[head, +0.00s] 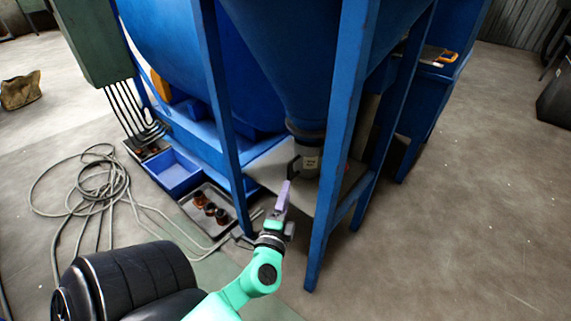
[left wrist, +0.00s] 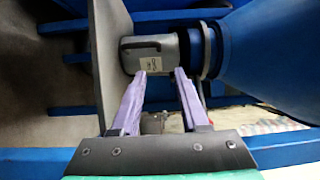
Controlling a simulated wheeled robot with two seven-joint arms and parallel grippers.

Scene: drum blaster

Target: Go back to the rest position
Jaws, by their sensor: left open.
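A grey canister with a pale label (head: 308,163) stands on a flat plate (head: 264,172) beneath the blue hopper (head: 285,65). It also shows in the left wrist view (left wrist: 150,55), with a dark handle on its side. My left gripper (head: 287,184), with purple fingers, is in front of the canister, by the blue frame. In the left wrist view my left gripper (left wrist: 160,75) is open, its two fingertips apart at the canister's near side. Nothing is held between the fingers; I cannot tell whether a tip touches the canister. My right gripper is not in view.
Blue frame legs (head: 335,150) stand close to the right of my left gripper, and another leg (head: 228,120) is to its left. A blue bin (head: 173,172), a tray with brown parts (head: 210,209) and coiled cables (head: 85,190) lie left. Floor at right is clear.

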